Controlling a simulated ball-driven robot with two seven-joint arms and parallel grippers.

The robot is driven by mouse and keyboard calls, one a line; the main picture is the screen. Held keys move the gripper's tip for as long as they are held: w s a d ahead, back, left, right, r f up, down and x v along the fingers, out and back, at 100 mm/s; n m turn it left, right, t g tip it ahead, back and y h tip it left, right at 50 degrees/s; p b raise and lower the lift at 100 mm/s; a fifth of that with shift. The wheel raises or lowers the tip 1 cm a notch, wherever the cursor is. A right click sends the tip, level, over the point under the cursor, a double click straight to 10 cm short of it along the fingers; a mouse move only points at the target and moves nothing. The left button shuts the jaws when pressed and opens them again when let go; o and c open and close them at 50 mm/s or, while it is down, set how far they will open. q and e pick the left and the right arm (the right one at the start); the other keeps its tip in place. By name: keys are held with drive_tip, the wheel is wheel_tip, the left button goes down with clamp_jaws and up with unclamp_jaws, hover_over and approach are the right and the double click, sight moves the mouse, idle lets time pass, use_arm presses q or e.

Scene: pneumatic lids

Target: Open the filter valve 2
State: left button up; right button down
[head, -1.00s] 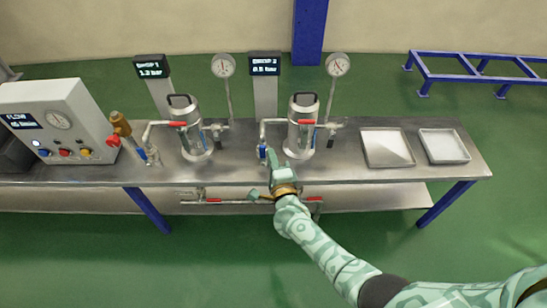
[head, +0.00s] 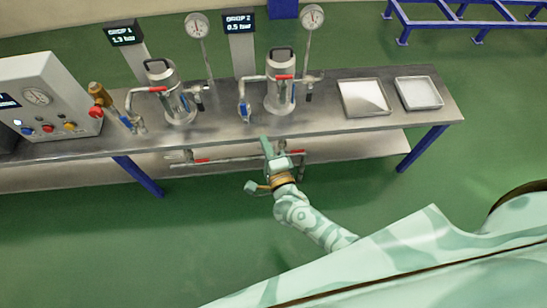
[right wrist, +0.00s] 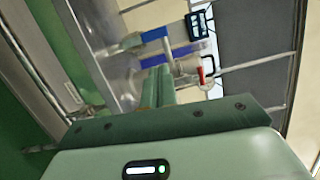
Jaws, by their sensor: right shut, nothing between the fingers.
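The second filter housing (head: 280,95) is a steel canister with a black top handle, standing on the bench. A red lever (head: 284,77) lies level across its pipe, and a blue lever (head: 245,112) hangs on the fitting to its left. I cannot read which lever is filter valve 2. My right gripper (head: 266,143) is shut and empty, over the bench's front edge, below and apart from both levers. In the right wrist view its closed fingers (right wrist: 157,88) point toward a blue part (right wrist: 154,34) and a red lever (right wrist: 201,75). My left gripper is not in view.
The first filter housing (head: 176,100) stands to the left, beside a brass fitting (head: 100,95) and a control box (head: 45,95). Two shallow trays, left (head: 363,99) and right (head: 419,93), lie at the right. A lower pipe with red levers (head: 200,160) runs below the bench top.

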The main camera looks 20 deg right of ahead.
drive_tip(key=s, duration=0.5)
drive_tip(key=shift+s+a+f+p, duration=0.1)
drive_tip(key=shift+s+p, duration=0.2)
drive_tip(key=shift+p, duration=0.1)
